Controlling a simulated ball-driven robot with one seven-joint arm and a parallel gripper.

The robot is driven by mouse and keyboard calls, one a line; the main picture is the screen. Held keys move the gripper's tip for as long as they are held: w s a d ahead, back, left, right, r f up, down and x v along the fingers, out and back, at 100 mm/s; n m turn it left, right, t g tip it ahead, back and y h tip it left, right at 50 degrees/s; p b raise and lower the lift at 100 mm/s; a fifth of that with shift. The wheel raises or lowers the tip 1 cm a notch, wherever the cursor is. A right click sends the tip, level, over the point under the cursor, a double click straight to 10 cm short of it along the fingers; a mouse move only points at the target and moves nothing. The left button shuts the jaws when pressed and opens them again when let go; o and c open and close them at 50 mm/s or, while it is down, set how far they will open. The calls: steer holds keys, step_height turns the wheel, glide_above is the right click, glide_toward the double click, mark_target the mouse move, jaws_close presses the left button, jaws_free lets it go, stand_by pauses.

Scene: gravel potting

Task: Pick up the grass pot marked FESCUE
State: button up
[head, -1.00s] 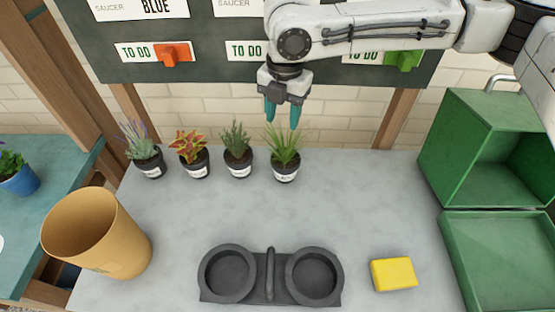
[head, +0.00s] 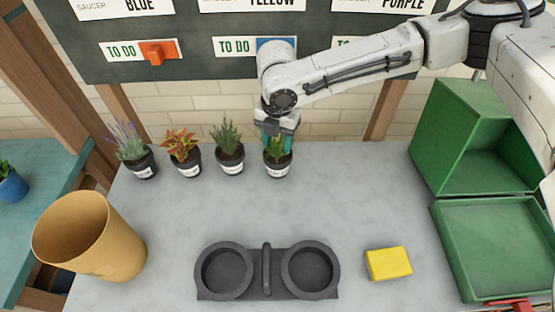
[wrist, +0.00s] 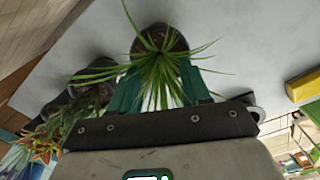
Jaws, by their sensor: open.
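The grass pot (head: 277,169) is a small black pot with a white label and spiky green leaves, last on the right in the row of plants at the back of the table. Its label is too small to read. My gripper (head: 279,141) is open, pointing down over this plant, with its teal fingers around the leaves. In the wrist view the grass (wrist: 160,62) spreads between and over the open fingers (wrist: 162,90), and the dark pot lies just beyond the fingertips. I cannot tell whether the fingers touch the pot.
Left of it stand pots with a green herb (head: 229,153), a red-yellow plant (head: 184,153) and lavender (head: 133,155). A black double saucer holder (head: 267,292), yellow block (head: 388,263), tan bucket (head: 90,235) and green crates (head: 470,140) surround a clear table middle.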

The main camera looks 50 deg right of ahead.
steer(key=shift+f, duration=0.2)
jaws_close()
stand_by(0.3)
stand_by(1.0)
